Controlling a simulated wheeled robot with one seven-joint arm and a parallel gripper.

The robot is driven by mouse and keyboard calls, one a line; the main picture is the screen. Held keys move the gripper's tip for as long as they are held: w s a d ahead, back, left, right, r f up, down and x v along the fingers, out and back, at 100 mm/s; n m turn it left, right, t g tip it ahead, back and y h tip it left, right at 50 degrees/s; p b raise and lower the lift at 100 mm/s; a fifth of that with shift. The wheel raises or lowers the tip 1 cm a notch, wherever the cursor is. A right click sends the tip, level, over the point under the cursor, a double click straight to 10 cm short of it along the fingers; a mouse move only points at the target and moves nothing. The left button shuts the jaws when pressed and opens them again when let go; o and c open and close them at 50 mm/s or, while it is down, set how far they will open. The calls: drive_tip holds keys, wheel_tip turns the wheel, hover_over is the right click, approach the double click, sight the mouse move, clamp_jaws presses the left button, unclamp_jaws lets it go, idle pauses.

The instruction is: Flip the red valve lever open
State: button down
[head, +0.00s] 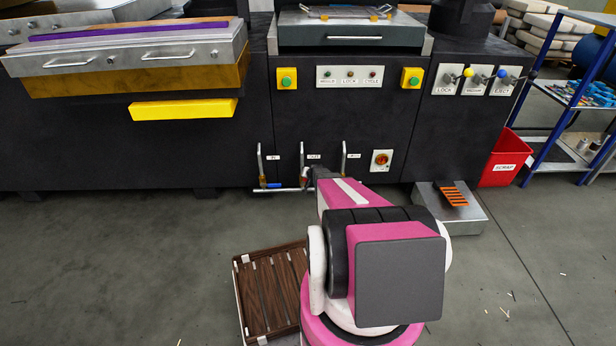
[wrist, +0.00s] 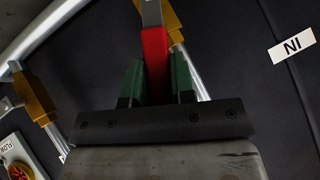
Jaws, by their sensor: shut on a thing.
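The red valve lever (wrist: 154,50) shows in the wrist view, its red grip between my gripper's (wrist: 156,80) green fingers. My gripper is shut on it. The lever's bare metal part runs up to the top edge, beside a brass fitting (wrist: 172,20) on a metal pipe; the lever's pivot is out of frame. In the head view my arm reaches to the low pipes at the machine's base and hides the gripper and the red lever. A blue handle (head: 272,185) shows on the pipework to the left.
A second brass fitting (wrist: 36,93) sits on the pipework at left in the wrist view. A rotary knob (head: 381,159) is right of the pipes. A slatted wooden pallet (head: 238,290) lies beside my base. A red scrap bin (head: 499,170) stands right. The floor at left is clear.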

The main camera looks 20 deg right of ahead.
drive_tip(key=c, duration=1)
unclamp_jaws()
drive_tip(key=shift+o, duration=0.2)
drive_tip(key=v, duration=1)
drive_tip(key=shift+s+r, duration=0.3)
drive_tip(key=shift+s, duration=0.05)
drive_tip(key=shift+d, duration=0.1)
